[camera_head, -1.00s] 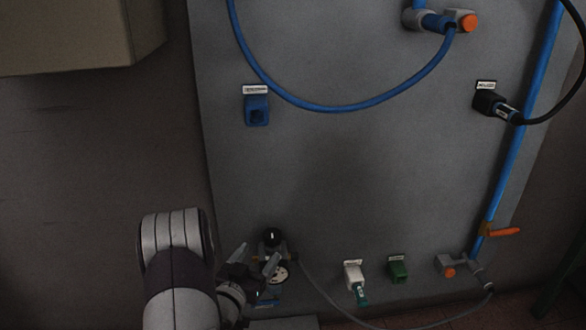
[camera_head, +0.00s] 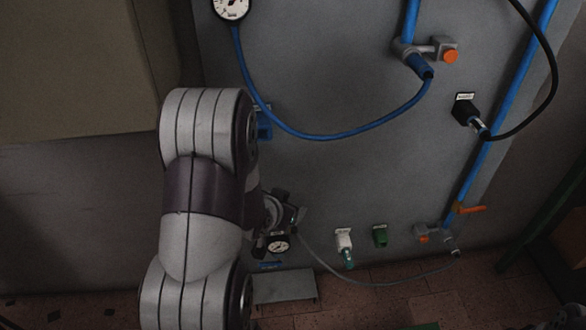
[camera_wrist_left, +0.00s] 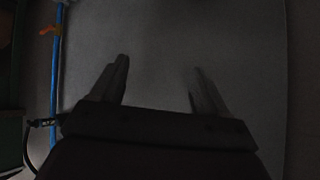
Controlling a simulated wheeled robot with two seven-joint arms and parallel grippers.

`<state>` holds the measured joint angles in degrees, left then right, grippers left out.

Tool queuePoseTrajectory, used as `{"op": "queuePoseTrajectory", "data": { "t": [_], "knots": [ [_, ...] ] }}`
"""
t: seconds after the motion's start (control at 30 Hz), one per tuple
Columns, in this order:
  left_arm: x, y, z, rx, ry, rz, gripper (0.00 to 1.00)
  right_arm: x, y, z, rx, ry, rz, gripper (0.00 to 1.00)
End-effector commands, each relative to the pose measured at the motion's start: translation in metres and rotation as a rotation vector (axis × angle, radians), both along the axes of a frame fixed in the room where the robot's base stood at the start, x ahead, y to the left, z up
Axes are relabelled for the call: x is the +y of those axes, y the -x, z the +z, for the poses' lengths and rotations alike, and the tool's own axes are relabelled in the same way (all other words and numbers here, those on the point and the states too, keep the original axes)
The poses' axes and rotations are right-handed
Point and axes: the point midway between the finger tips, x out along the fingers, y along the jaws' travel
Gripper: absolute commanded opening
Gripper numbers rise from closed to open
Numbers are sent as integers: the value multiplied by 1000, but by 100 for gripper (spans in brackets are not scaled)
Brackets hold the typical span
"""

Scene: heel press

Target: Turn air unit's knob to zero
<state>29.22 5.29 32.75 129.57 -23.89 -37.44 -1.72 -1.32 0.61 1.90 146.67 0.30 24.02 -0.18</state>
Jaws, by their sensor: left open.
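I cannot tell how close the fingers are to the knob. My right gripper is in neither view.
The grey panel (camera_head: 330,185) carries a blue hose (camera_head: 330,136), a white socket (camera_head: 344,240), a green socket (camera_head: 380,236) and a black plug (camera_head: 467,112). A blue pipe (camera_head: 500,115) with an orange valve handle (camera_head: 471,209) runs at right. A grey plate (camera_head: 286,287) lies below the gauge.

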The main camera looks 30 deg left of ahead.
Motion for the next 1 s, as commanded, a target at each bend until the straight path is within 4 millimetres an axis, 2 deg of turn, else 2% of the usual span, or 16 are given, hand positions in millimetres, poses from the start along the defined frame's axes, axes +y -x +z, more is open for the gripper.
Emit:
{"op": "queuePoseTrajectory", "data": {
  "t": [0.03, 0.2, 0.3, 1.0],
  "knots": [
    [-6, 1, 25, 29, 1, -5, 75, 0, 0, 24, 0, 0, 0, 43],
    [-21, 8, 52, 123, 10, -4, 75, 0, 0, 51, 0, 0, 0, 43],
    [-27, 11, 61, 160, 15, -3, 75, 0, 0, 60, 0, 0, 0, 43],
    [-31, 18, 60, 207, 23, 3, 75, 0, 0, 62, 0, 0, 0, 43]
  ]
}}
